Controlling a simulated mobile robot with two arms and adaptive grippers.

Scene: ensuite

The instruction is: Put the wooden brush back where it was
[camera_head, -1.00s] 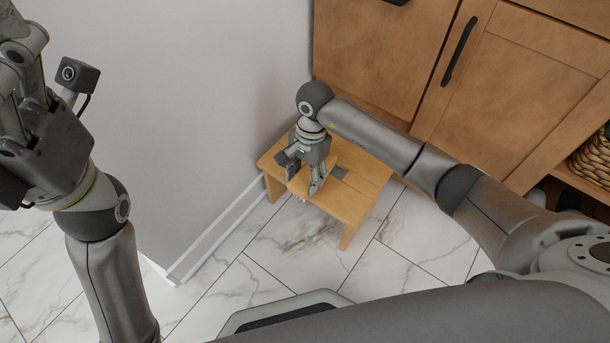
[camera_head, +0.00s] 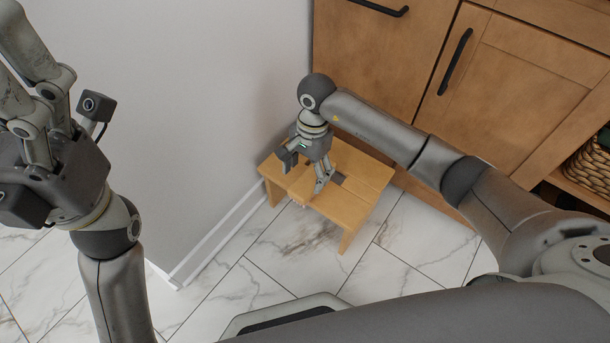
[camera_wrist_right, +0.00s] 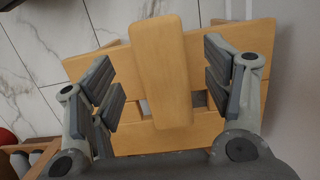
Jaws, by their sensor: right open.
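The wooden brush (camera_wrist_right: 160,70) shows its smooth, pale back in the right wrist view. It lies over the top of a small wooden stool (camera_head: 362,167), crossing the slot in its top. My right gripper (camera_wrist_right: 171,88) is open, with one finger on each side of the brush and a visible gap to both. In the head view the right gripper (camera_head: 305,178) is low over the stool and partly hides the brush. My left gripper (camera_head: 45,130) is raised at the left edge, its fingertips out of view. The brush's underside is mostly hidden.
The stool stands on the marble-tiled floor (camera_head: 270,255) beside a white wall (camera_head: 210,110). A wooden cabinet (camera_head: 515,95) with dark handles rises behind it. A woven basket (camera_head: 590,160) sits on an open shelf at right. Floor in front of the stool is clear.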

